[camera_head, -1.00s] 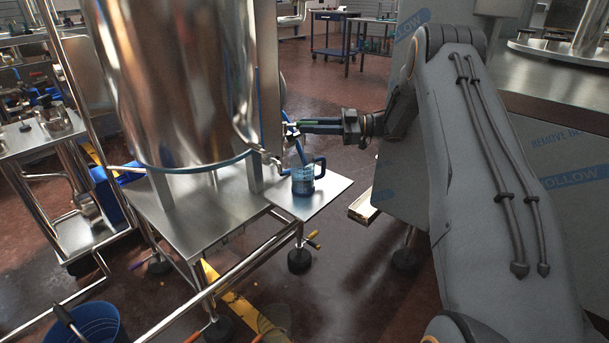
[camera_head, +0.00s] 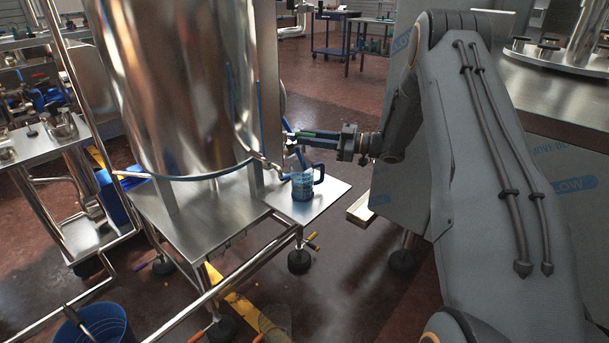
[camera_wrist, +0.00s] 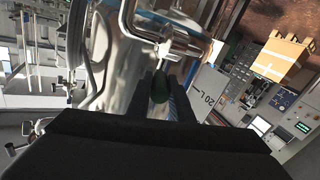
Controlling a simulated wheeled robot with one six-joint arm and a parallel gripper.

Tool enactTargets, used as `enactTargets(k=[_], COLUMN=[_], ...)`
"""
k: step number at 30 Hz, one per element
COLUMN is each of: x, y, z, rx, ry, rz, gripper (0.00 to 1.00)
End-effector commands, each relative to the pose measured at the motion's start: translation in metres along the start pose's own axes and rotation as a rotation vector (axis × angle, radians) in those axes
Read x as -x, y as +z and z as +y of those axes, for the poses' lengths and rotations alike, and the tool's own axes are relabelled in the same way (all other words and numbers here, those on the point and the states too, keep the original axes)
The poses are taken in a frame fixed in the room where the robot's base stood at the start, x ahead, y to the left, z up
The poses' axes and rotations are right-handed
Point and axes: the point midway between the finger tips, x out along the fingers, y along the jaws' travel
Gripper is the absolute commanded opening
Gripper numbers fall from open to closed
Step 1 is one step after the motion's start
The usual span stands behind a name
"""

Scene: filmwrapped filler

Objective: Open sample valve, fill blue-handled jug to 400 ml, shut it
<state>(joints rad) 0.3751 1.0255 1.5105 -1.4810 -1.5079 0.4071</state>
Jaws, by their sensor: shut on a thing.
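The blue-handled jug (camera_head: 302,188) stands upright on a small steel shelf (camera_head: 325,194) beside the big steel tank (camera_head: 180,80), its handle to the right. It looks bluish inside; the level and marks are too small to read. The sample valve's spout (camera_head: 272,166) comes from the tank's lower right side, just above the jug's left side. My gripper (camera_head: 296,134) reaches in from the right above the jug. In the wrist view my gripper (camera_wrist: 160,90) is shut on a dark green valve handle (camera_wrist: 160,87). How far the valve is turned is unclear.
A blue bucket (camera_head: 95,328) stands on the floor at lower left. A steel cart (camera_head: 50,150) is at the left. A wrapped steel cabinet (camera_head: 560,160) is at the right, behind my arm. A blue trolley (camera_head: 330,35) is far back. The floor right of the shelf is partly clear.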

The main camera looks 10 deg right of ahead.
Motion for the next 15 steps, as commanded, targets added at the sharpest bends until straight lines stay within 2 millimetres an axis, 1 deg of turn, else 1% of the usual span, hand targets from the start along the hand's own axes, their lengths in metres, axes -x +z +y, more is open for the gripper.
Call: enactTargets(k=[1, 9, 15], x=[0.0, -0.003, -0.006], y=[-0.007, -0.008, -0.008], z=[-0.005, -0.021, -0.029], rx=[-0.005, -0.003, -0.001], ry=[0.037, 0.239, 0.354], rz=[-0.008, -0.049, -0.071], gripper=[0.0, 0.0, 0.0])
